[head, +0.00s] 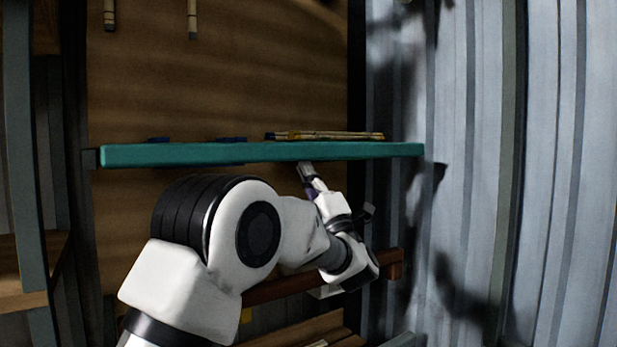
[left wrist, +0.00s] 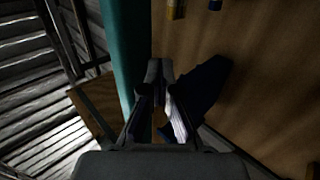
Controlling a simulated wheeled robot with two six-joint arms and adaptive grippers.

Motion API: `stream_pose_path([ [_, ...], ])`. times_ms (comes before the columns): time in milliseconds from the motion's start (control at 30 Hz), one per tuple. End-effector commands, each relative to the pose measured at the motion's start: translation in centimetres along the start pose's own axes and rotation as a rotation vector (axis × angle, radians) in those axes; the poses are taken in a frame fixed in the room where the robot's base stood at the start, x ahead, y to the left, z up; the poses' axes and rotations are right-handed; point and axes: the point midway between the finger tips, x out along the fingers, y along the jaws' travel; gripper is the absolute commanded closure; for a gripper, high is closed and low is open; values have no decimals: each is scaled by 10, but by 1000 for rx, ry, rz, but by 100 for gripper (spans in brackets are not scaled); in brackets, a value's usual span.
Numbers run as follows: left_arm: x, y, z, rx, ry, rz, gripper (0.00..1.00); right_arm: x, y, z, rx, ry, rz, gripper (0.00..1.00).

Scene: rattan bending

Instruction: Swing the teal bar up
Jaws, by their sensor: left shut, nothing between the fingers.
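The teal bar (head: 200,154) runs level across the head view, in front of a brown wooden panel. It also shows in the left wrist view (left wrist: 122,50), running from the top edge down the left of the fingers. My left gripper (head: 305,167) points up with its tips at the bar's lower edge, right of the middle. Its fingers are shut and empty in the left wrist view (left wrist: 160,66), beside the bar. I cannot tell whether they touch it. My right gripper is not in view.
A bundle of pale rods (head: 330,135) shows just above the bar. A reddish-brown rail (head: 275,288) lies lower, behind my left arm. A corrugated metal wall (head: 560,180) closes the right side. A wooden shelf (head: 30,300) stands at the left.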

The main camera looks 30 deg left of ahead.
Motion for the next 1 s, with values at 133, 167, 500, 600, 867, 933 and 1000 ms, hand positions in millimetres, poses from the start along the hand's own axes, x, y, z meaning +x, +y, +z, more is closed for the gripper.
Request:
stream_pose_path([
  [133, 2, 1, -1, -2, 3, 1, 100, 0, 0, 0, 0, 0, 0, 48],
  [167, 2, 2, -1, -2, 4, 2, 100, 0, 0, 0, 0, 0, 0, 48],
  [500, 8, 16, -2, -3, 4, 3, 100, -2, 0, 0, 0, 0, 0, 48],
  [600, 9, 20, -3, -2, 4, 3, 100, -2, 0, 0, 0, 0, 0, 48],
  [867, 9, 20, -2, -2, 3, 2, 100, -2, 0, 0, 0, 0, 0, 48],
  [933, 9, 20, -2, -2, 3, 2, 100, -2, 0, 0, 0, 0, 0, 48],
  [1000, 10, 22, -2, -2, 3, 3, 100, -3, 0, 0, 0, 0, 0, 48],
])
